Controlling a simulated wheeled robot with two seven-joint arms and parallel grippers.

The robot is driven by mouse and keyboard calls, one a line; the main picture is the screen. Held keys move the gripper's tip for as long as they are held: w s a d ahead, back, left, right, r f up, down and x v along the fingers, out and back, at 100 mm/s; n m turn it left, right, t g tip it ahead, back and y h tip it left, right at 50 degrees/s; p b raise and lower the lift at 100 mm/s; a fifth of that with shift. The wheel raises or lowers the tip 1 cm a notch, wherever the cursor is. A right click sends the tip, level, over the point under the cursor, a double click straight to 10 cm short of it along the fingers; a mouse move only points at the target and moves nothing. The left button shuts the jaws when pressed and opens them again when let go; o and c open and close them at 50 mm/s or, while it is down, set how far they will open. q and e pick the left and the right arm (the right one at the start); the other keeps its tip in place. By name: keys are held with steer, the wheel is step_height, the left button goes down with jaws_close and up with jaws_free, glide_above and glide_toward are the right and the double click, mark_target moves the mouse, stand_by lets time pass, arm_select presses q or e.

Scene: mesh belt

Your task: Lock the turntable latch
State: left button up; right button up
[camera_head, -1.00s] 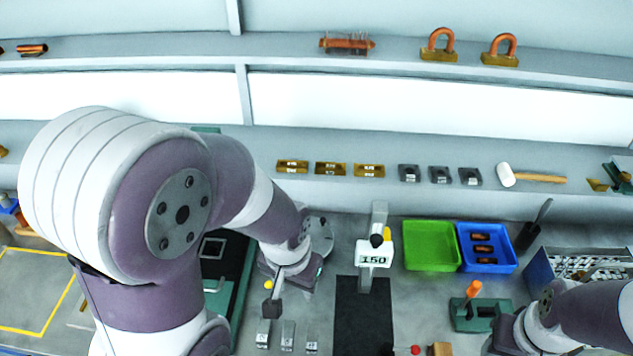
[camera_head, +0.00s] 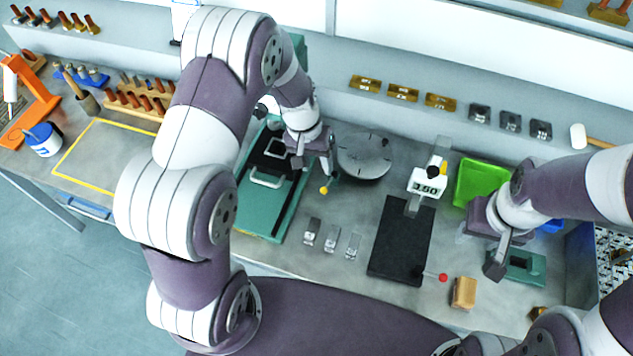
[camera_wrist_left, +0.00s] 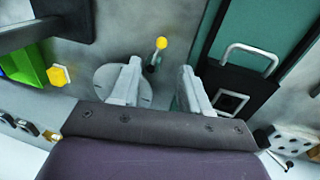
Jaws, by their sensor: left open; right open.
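The turntable, a grey round disc (camera_head: 365,153), lies on the bench right of my left gripper (camera_head: 316,163). The latch lever with a yellow ball knob (camera_head: 324,190) stands at its front left side. In the left wrist view, the knob (camera_wrist_left: 161,43) shows beyond the fingertips and between their lines. My left gripper (camera_wrist_left: 158,75) is open and empty there; its left finger covers part of the disc (camera_wrist_left: 106,80). Whether a finger touches the lever cannot be told. My right gripper (camera_head: 490,262) is open over the green fixture at the right.
A green press base (camera_head: 262,215) with a metal handle stands left of the turntable. Small metal blocks (camera_head: 332,240) lie in front.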

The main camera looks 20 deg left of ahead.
mark_target(326, 190)
arm_select(q)
steer(key=f, duration=0.3)
steer(key=d+f+p, duration=0.1)
steer(key=f, duration=0.5)
steer(key=shift+w+d+p, duration=0.15)
steer(key=shift+p, duration=0.2)
steer(key=shift+d+f, duration=0.15)
steer(key=shift+f, duration=0.1)
jaws_close()
steer(key=shift+d+f+n+b, duration=0.3)
steer(key=shift+n+b, duration=0.3)
steer(key=shift+b, duration=0.2)
steer(key=shift+d+r+n, duration=0.15)
steer(key=shift+r+n, duration=0.05)
steer(key=shift+n, duration=0.2)
steer(key=shift+r, duration=0.15)
